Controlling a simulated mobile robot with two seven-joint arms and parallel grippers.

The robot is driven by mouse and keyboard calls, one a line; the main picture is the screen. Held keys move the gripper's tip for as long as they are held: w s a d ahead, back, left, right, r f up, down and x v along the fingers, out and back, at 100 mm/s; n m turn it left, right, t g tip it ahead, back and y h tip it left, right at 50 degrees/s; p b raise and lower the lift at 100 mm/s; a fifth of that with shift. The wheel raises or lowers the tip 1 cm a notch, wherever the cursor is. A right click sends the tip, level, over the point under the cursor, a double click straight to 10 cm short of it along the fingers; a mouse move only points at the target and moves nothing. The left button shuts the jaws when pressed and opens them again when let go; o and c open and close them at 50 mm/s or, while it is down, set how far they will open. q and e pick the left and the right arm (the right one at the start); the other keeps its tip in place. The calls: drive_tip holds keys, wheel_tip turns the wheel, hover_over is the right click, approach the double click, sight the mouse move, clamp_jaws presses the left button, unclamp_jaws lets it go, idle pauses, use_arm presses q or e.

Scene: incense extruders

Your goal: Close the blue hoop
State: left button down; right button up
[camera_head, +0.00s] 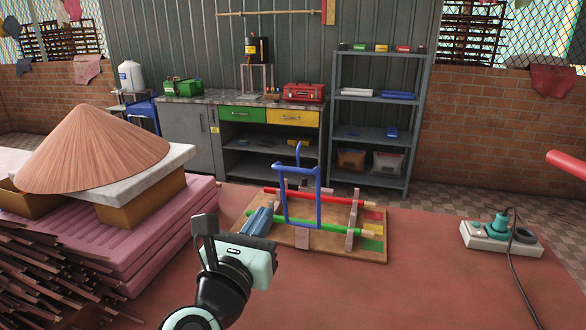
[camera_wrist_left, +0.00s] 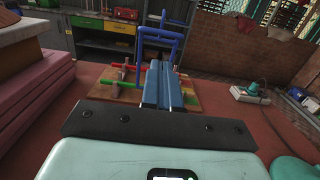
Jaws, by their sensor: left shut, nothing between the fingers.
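The blue hoop (camera_head: 319,195) is a rectangular frame with a hooked handle on its top bar. It stands roughly upright on a wooden board (camera_head: 372,254), across a red rod (camera_head: 335,199) and a green rod (camera_head: 340,229). My left gripper (camera_head: 266,211) is shut and empty, just left of the hoop in the head view, above the board's left part. In the left wrist view the hoop (camera_wrist_left: 142,45) shows beyond my left fingers (camera_wrist_left: 163,64), which cover part of it. I cannot tell whether they touch. My right gripper is not in view.
A conical hat (camera_head: 100,150) and pink stacked slabs (camera_head: 150,235) are at the left. A power strip (camera_head: 500,238) with a teal plug lies at the right. A red bar (camera_head: 567,164) enters at the right edge.

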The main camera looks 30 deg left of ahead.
sight(290, 170)
use_arm(q)
drive_tip(key=p+x, duration=0.1)
drive_tip(key=x, duration=1.1)
drive_tip(key=shift+w+r, duration=0.1)
drive_tip(key=shift+w, duration=0.2)
drive_tip(key=shift+w+a, duration=0.15)
drive_tip(key=shift+w, duration=0.4)
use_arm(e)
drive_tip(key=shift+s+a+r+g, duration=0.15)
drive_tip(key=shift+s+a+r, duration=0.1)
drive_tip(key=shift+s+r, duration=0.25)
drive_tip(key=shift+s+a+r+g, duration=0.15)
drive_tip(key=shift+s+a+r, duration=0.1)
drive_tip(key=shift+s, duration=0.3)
